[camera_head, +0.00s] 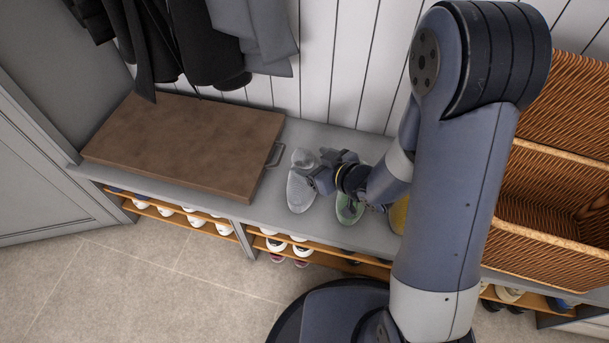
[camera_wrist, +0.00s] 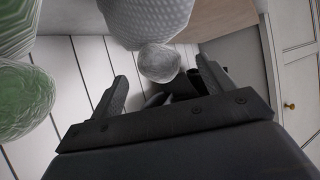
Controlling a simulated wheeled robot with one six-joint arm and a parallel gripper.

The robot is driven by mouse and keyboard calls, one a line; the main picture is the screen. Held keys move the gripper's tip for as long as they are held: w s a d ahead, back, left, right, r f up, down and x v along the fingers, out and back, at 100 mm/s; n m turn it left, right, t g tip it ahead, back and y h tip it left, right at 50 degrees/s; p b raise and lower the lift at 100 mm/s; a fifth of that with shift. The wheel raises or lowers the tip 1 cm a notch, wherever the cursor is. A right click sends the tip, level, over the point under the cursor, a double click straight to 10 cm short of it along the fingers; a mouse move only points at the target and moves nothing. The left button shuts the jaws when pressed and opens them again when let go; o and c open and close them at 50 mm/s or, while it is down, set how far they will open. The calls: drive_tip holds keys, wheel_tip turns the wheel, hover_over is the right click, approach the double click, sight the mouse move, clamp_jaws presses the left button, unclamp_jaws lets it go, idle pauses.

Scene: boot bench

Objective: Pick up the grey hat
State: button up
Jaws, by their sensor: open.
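The grey hat (camera_head: 301,192) is a knitted beanie with a round pompom, lying on the grey bench top. In the wrist view the hat (camera_wrist: 146,18) is at the top middle, partly cut off, with its pompom hanging toward my gripper. My gripper (camera_head: 322,168) is at the hat's right side, near the pompom. In the wrist view my gripper (camera_wrist: 163,84) is open, one finger on each side of the pompom's line. The pompom appears at or just beyond the fingertips. I cannot tell whether they touch it.
A green hat (camera_head: 347,210) lies close on the right, and a yellow hat (camera_head: 398,217) is partly behind my arm. A brown board with a handle (camera_head: 185,143) lies on the left. Wicker baskets (camera_head: 545,200) stand at right. Dark coats (camera_head: 205,45) hang above; shoes fill shelves below.

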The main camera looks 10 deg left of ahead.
sight(299, 155)
drive_tip(key=shift+r+b+x, duration=0.1)
drive_tip(key=shift+b+x, duration=0.25)
drive_tip(key=shift+x, duration=1.25)
drive_tip(key=shift+r+b+x, duration=0.15)
drive_tip(key=shift+b+x, duration=0.15)
drive_tip(key=shift+x, duration=1.25)
drive_tip(key=shift+c, duration=0.4)
drive_tip(key=c, duration=1.3)
drive_tip(key=shift+o, duration=0.2)
